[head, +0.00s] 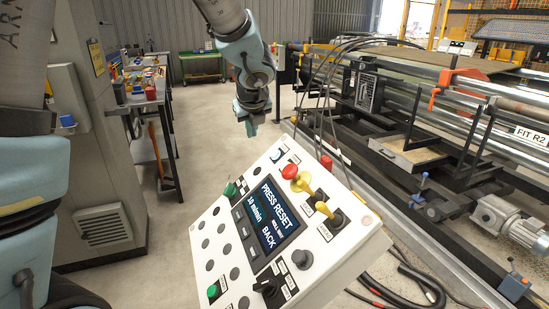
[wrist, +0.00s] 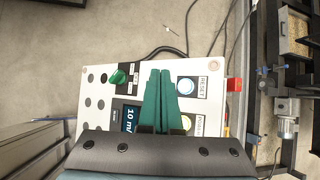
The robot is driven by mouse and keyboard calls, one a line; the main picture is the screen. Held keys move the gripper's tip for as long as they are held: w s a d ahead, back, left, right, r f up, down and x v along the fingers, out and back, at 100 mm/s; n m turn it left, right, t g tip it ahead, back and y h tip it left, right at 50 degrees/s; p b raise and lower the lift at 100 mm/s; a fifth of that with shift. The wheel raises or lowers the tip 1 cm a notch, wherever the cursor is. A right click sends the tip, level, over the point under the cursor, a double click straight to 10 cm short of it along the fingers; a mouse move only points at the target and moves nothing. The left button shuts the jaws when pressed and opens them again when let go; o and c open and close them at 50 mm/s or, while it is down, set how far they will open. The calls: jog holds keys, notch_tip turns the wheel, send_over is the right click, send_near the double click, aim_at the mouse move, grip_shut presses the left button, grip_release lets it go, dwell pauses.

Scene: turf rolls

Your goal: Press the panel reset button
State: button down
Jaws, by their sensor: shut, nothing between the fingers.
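The control panel (head: 204,257) is a tilted white box in the head view, with a dark screen (head: 267,215) reading "PRESS RESET". It also fills the middle of the wrist view (wrist: 98,122). The reset button (wrist: 186,86) is a round pale blue-white button beside a RESET label in the wrist view.
The panel carries a green selector knob (head: 229,189), a red knob (head: 289,172), a yellow lever (head: 324,209) and a green button (head: 213,291). Machine rails and cables stand to the right. A workbench (head: 150,103) is at the left.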

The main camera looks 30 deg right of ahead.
jog(key=shift+s+d+f+b, duration=0.15)
jog(key=shift+d+f+b, duration=0.9)
jog(key=shift+f, duration=0.3)
jog(key=shift+s+d+f+b, duration=0.1)
jog(key=shift+d+f+b, duration=0.7)
jog(key=shift+d+f, duration=0.45)
jog(key=shift+a+f, duration=0.1)
jog(key=shift+d+f, duration=0.25)
jog(key=shift+d+f+b, duration=0.25)
jog(key=shift+f+b, duration=0.1)
jog(key=shift+b, duration=0.05)
dwell(0.7)
jog(key=shift+s, duration=0.1)
jog(key=shift+a+r+p, duration=0.5)
jog(key=shift+r+p, duration=0.05)
jog(key=shift+r, duration=0.1)
jog(key=shift+a+r, duration=0.1)
jog(key=a+r+p, duration=0.3)
jog(key=shift+w+r, duration=0.3)
dwell(0.4)
